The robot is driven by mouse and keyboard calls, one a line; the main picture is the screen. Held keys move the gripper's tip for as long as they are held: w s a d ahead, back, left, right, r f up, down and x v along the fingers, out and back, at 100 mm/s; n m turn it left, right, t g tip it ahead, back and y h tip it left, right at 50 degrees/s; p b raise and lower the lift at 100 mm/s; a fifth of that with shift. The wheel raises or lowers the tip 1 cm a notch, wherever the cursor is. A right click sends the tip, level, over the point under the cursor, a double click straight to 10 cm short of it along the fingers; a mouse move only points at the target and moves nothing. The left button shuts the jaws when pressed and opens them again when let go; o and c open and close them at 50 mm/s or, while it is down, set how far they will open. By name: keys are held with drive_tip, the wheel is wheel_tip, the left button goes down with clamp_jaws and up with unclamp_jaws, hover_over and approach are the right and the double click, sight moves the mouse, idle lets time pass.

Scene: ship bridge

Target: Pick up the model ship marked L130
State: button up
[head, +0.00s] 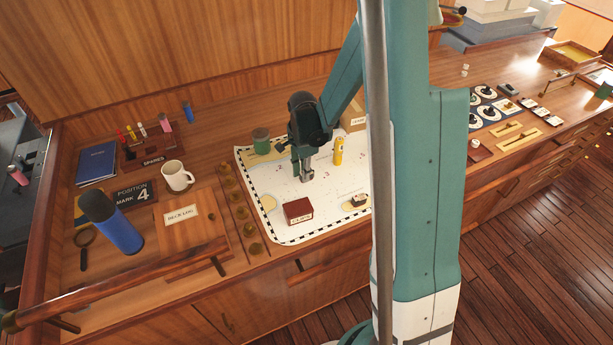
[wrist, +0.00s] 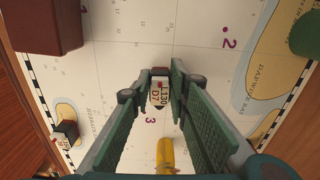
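The model ship marked L130 (wrist: 160,91) is small and pale with a dark red end; its label reads "130" and "D7" in the wrist view. My gripper (wrist: 160,88) has a fingertip on each side of it, close against its sides, with no clear gap showing. In the head view my gripper (head: 307,175) points down over the white chart (head: 275,185), with a small grey shape at its tip. How high the ship is above the chart is hard to tell.
On the chart are a dark red box (head: 298,210), another small model (head: 358,201), a yellow object (head: 338,152) and a green container (head: 261,141). My column hides the chart's right side.

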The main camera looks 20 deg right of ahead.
drive_tip(key=shift+c, duration=1)
drive_tip(key=shift+r, duration=0.15)
drive_tip(key=shift+r, duration=4.9)
